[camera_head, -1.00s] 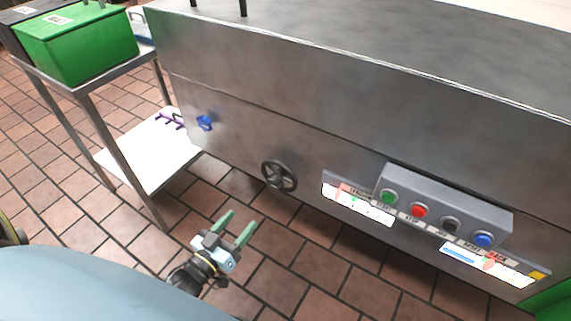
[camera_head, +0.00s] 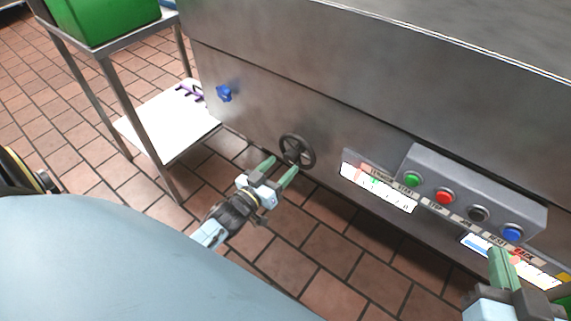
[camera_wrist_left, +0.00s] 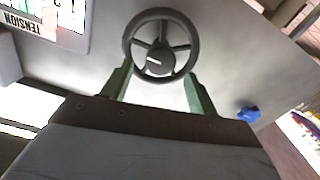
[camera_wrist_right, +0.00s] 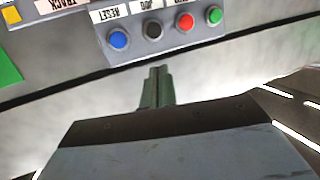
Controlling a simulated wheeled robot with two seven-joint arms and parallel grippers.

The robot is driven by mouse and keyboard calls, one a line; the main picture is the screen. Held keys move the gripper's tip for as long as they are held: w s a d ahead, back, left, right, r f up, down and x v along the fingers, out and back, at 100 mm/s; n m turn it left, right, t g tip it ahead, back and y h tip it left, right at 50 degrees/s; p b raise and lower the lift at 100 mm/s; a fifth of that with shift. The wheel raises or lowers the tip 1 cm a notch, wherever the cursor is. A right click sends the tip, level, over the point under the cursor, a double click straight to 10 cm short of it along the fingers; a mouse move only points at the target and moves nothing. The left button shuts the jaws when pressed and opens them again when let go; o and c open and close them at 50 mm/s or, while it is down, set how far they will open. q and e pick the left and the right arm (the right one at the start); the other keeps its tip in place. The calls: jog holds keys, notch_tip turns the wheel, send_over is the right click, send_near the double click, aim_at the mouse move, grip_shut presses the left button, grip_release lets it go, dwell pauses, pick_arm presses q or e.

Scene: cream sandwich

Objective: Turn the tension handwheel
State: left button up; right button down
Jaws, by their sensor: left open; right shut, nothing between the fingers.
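The tension handwheel (camera_head: 297,151) is a dark spoked wheel on the front of the steel machine. In the left wrist view the handwheel (camera_wrist_left: 161,45) sits ahead of and between my fingers, with a white mark on its hub. My left gripper (camera_head: 283,168) is open, its green fingertips close to the wheel's lower rim; whether they touch it I cannot tell. The left gripper (camera_wrist_left: 158,90) has nothing between its fingers. My right gripper (camera_head: 503,268) is shut and empty below the button box; its fingers (camera_wrist_right: 158,85) are together in the right wrist view.
A button box (camera_head: 470,195) with green, red, black and blue buttons juts out right of the wheel. A blue knob (camera_head: 224,93) is to the wheel's left. A steel rack (camera_head: 118,95) with a green bin (camera_head: 105,18) stands at the left.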

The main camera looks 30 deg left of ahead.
aim_at(288, 160)
pick_arm(q)
jog(key=shift+w+d+b, duration=0.15)
jog(key=shift+w+b, duration=0.25)
jog(key=shift+w, duration=1.1)
pick_arm(e)
jog(key=shift+w+a+r+t+y, duration=0.1)
jog(key=shift+a+r+t+y, duration=0.1)
jog(key=shift+r+t, duration=0.45)
jog(key=shift+w+a+r+t+y, duration=0.1)
jog(key=shift+a+r+t+y, duration=0.2)
jog(key=shift+r, duration=0.55)
jog(key=shift+r+t+y, duration=0.1)
jog(key=shift+r+t, duration=0.45)
jog(key=shift+r, duration=0.2)
pick_arm(q)
jog(key=shift+c, duration=0.5)
jog(key=c, duration=0.9)
pick_arm(e)
jog(key=shift+f, duration=0.15)
